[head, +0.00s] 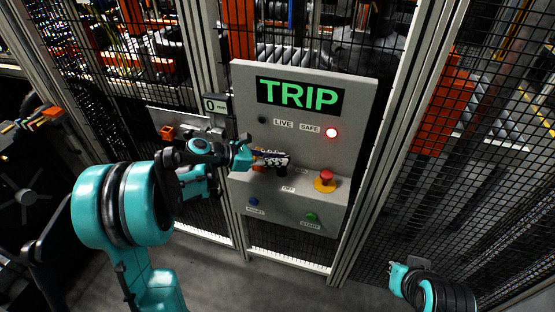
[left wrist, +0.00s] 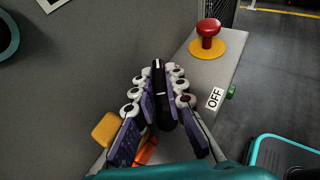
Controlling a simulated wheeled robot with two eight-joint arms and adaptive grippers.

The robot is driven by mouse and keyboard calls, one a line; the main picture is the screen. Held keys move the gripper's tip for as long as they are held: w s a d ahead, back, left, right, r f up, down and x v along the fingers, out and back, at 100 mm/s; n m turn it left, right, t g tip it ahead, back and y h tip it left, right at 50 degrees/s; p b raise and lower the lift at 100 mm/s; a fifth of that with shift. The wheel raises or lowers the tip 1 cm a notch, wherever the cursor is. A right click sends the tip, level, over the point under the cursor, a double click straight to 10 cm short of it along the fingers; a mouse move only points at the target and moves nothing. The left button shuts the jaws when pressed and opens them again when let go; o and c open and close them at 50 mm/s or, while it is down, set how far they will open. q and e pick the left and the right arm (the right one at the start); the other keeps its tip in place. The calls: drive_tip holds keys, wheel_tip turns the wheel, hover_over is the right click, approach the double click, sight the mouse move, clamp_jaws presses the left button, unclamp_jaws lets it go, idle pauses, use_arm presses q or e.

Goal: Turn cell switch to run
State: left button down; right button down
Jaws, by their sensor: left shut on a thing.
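The cell switch is a black handle (left wrist: 159,75) on the grey control box (head: 240,188). In the left wrist view it stands between the two finger rows of my left gripper (left wrist: 160,100), which is shut on it. In the head view my left gripper (head: 279,160) covers most of the switch. An OFF label (left wrist: 214,98) is beside it, to the right in the wrist view. The gripper hides any RUN mark, so I cannot tell the switch's setting. The display (head: 298,96) reads TRIP in green.
A red emergency stop (head: 326,177) on a yellow base is right of the switch. A blue button (head: 252,201) and a green START button (head: 310,217) are on the box front. Mesh fencing surrounds the panel. My right arm (head: 435,287) is low at the right.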

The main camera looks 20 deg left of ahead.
use_arm(q)
drive_tip(key=c, duration=1.8)
unclamp_jaws()
drive_tip(key=shift+c, duration=0.2)
drive_tip(key=v, duration=1.2)
